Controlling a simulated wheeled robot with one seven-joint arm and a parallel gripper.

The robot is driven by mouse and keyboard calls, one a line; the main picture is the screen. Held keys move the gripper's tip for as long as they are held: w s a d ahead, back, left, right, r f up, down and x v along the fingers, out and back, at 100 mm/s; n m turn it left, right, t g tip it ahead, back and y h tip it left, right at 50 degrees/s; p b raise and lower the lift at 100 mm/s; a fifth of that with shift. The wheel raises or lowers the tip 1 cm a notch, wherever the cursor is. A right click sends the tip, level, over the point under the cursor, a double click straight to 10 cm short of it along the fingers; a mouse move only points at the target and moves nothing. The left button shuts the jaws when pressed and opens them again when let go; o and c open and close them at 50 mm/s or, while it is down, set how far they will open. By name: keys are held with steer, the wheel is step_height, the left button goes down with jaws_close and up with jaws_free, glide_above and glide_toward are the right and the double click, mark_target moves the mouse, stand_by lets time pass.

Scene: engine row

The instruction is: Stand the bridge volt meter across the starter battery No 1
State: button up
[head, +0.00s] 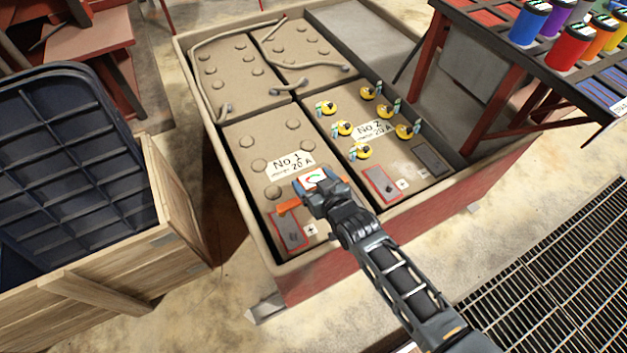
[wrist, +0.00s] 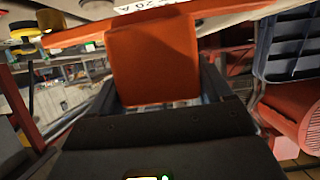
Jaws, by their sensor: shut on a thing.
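The bridge volt meter (head: 313,178) has a white dial and orange parts. My gripper (head: 325,193) is shut on it, over the near end of starter battery No 1 (head: 246,131). In the wrist view the meter's orange body (wrist: 152,62) fills the space ahead of my gripper (wrist: 158,104). Battery No 1 has a tan top, round caps and a No 1 label. Its red-edged plus pad (head: 291,231) shows left of my gripper. The meter and gripper hide its other near corner. I cannot tell whether the meter touches the battery.
Starter battery No 2 (head: 405,168), with several yellow caps, stands right alongside. A rimmed box (head: 240,205) surrounds the batteries. A wooden crate with a dark blue ribbed bin (head: 75,150) is at left. A table with coloured cups (head: 570,46) is at upper right. A floor grating (head: 560,270) lies at right.

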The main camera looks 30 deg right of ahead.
steer(key=shift+f+b, duration=0.95)
steer(key=shift+f, duration=0.1)
steer(key=o, duration=1.2)
steer(key=p+v, duration=0.1)
steer(key=v, duration=0.6)
steer(key=shift+s+r, duration=0.2)
steer(key=shift+s, duration=0.15)
steer(key=w+r+p+v, duration=0.1)
steer(key=r+p+v, duration=0.15)
steer(key=v, duration=1.35)
steer(key=w+r+p+v, duration=0.2)
steer(key=r+v, duration=0.2)
steer(key=v, duration=1.3)
steer(key=s+r+t+p, duration=0.1)
steer(key=s+r, duration=0.4)
steer(key=r, duration=0.7)
steer(key=shift+s+r, duration=0.2)
steer(key=shift+s, duration=0.15)
